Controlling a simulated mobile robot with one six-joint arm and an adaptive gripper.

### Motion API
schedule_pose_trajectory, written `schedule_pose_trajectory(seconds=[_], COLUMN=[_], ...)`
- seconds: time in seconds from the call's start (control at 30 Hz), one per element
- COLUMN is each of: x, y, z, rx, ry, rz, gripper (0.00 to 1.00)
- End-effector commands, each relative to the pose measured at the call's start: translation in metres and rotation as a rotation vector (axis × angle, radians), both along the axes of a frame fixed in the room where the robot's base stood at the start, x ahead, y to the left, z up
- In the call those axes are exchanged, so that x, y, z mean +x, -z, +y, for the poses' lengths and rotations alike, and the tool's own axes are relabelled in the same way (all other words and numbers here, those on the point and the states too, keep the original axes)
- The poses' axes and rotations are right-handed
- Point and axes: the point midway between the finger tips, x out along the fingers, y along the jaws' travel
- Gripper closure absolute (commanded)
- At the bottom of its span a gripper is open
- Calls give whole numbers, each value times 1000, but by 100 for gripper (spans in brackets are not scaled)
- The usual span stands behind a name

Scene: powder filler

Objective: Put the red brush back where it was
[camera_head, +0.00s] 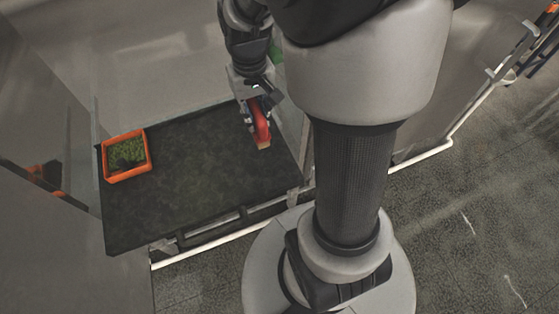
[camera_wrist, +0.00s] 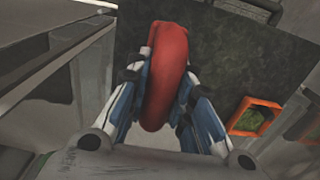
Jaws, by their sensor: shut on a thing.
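The red brush (camera_head: 261,122) is between the fingers of my gripper (camera_head: 257,104), over the right part of the dark worktop (camera_head: 190,185). In the head view its pale end points down toward the worktop. I cannot tell whether that end touches the surface. In the wrist view the red brush (camera_wrist: 166,75) stands lengthwise between both fingers of my gripper (camera_wrist: 163,85), which are shut on it. Its far end lies over the dark surface.
An orange tray (camera_head: 127,178) with green contents sits on the left side of the worktop; it also shows in the wrist view (camera_wrist: 236,121). Walls enclose the worktop at the back and sides. The middle of the worktop is clear.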

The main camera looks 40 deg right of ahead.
Motion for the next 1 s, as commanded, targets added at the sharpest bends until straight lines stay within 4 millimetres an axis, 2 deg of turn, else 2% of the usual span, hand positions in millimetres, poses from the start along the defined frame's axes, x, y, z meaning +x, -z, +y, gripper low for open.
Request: schedule_pose_trajectory(seconds=[0.17,0.5,0.6,0.87,1.0], x=[-2,-2,-2,-1,-1], y=[34,125,143,162,183], z=[1,1,1,0,1], rx=[2,2,1,1,2], ry=[0,0,0,0,0], rz=[8,7,5,3,6], gripper=[100,100,100,100,100])
